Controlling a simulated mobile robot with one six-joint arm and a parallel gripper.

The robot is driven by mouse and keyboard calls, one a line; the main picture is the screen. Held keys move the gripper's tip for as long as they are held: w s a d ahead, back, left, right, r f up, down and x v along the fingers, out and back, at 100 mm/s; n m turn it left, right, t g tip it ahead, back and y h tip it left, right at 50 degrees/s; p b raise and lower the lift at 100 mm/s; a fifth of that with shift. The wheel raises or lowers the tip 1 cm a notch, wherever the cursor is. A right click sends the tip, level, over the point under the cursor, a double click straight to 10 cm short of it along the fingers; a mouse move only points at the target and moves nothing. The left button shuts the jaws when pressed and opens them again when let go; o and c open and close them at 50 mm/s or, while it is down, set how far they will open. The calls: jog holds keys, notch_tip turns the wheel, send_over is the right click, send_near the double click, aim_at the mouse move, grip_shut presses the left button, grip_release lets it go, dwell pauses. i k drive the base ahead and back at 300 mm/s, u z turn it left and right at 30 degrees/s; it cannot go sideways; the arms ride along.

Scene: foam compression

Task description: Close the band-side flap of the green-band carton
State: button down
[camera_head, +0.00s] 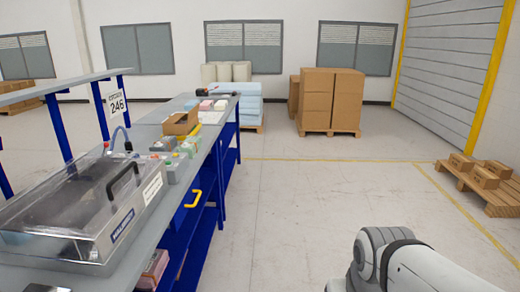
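A small brown carton (178,124) stands on the workbench, with its upper part seeming open. It is too small in the head view to tell whether it has a green band or how its flaps stand. No green band can be made out on any carton here. Only a white and grey part of my own arm shows at the lower right, well away from the bench. My gripper is out of the picture.
A machine with a clear lid (75,205) fills the near end of the blue-framed workbench (140,255). Brown cartons (487,177) sit on a low pallet at right. Stacked boxes (330,95) stand at the back. The floor (300,215) between is clear.

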aim_at(194, 112)
jog(key=i, duration=1.4)
jog(key=u, duration=0.5)
jog(key=i, duration=1.75)
jog(key=u, duration=0.7)
